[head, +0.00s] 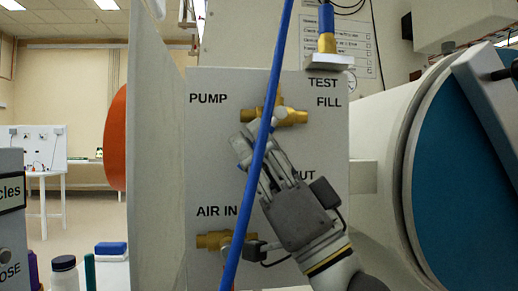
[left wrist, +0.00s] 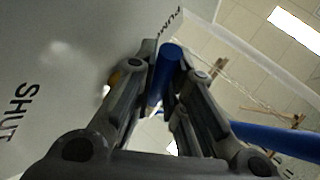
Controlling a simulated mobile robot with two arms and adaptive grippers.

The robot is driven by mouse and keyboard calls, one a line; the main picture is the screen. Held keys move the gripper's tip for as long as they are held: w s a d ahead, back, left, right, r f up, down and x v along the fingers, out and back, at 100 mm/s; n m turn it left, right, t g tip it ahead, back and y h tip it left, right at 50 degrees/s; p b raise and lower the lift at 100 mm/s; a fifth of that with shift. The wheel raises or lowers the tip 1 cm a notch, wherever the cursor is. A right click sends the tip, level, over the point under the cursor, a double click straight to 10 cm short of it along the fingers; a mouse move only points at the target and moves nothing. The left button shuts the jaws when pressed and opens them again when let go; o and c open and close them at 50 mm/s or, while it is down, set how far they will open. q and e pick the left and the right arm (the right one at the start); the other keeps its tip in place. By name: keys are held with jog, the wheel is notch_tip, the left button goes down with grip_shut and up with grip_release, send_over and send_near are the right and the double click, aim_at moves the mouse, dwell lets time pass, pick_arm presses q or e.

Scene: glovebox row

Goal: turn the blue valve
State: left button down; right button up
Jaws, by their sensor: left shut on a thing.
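The valve on the pale grey panel (head: 210,140) has a brass body (head: 290,116), between the PUMP and TEST FILL labels. My left gripper (head: 250,146) reaches up to just below that body. In the left wrist view its two fingers (left wrist: 166,62) are shut on a blue bar (left wrist: 163,80), which looks like the valve's handle. In the head view the handle is mostly hidden behind the gripper and a blue hose (head: 283,45). The SHUT label (left wrist: 17,112) shows in the left wrist view. My right gripper is not in view.
The blue hose crosses in front of the panel and my left gripper. A second brass fitting (head: 213,240) sits low, under AIR IN. A brass fitting with a blue hose end (head: 326,42) tops the panel. A round blue door (head: 470,170) stands at right, bottles at lower left.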

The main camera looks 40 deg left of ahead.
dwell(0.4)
pick_arm(q)
jog(key=c, duration=1.5)
grip_release()
jog(key=shift+o, duration=0.2)
jog(key=v, duration=1.2)
